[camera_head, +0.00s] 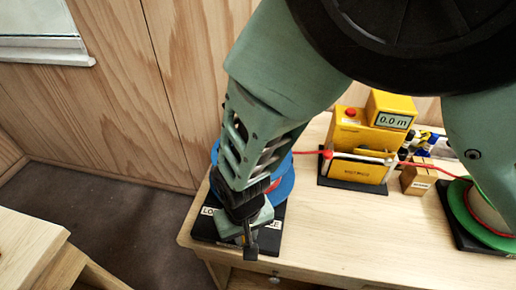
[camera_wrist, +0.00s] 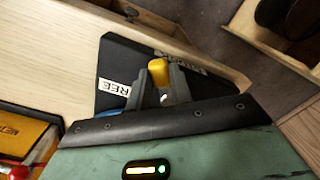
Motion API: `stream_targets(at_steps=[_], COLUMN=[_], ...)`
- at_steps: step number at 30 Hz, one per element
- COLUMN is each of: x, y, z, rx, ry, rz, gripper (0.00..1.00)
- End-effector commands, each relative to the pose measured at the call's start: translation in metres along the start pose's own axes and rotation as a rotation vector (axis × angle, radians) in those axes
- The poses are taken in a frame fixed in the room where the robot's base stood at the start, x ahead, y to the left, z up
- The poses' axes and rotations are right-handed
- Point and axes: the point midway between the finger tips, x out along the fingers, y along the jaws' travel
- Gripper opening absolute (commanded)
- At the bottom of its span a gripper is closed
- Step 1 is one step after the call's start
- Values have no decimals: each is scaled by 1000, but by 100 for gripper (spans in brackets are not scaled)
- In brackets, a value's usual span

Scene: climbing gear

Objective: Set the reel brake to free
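The blue reel (camera_head: 284,183) sits on a black base (camera_head: 268,240) at the left end of the table, mostly hidden behind my gripper (camera_head: 250,236). The base has white labels partly covered by my gripper. In the wrist view, the yellow brake lever knob (camera_wrist: 158,72) stands between the fingertips of my gripper (camera_wrist: 159,79). The fingers flank it with hardly any gap, and I cannot tell if they press on it. The FREE label (camera_wrist: 117,90) lies left of the knob. A second label (camera_wrist: 188,63), partly hidden, lies to the right. The exact lever angle is unclear.
A yellow meter (camera_head: 366,140) reading 0.0 m stands right of the reel, with a red rope (camera_head: 308,152) running through it. A green reel (camera_head: 470,222) and a small cardboard box (camera_head: 415,177) are farther right. The front middle of the table (camera_head: 345,235) is clear.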

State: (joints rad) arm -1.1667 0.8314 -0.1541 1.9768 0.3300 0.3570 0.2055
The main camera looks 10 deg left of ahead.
Motion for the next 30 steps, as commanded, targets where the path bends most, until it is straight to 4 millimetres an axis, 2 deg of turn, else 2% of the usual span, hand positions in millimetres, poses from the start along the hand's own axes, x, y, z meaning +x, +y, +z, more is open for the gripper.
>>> stream_targets(at_steps=[5,12,20,21,23,24,30], x=[0,0,0,0,0,0,0], y=[1,8,9,9,9,9,9], z=[0,-1,-1,-1,-1,-1,-1], rx=[-14,-164,-178,-178,-178,-177,-176], ry=[0,0,0,0,0,0,0], rz=[0,-1,1,1,1,0,0], gripper=[0,0,0,24,41,44,44])
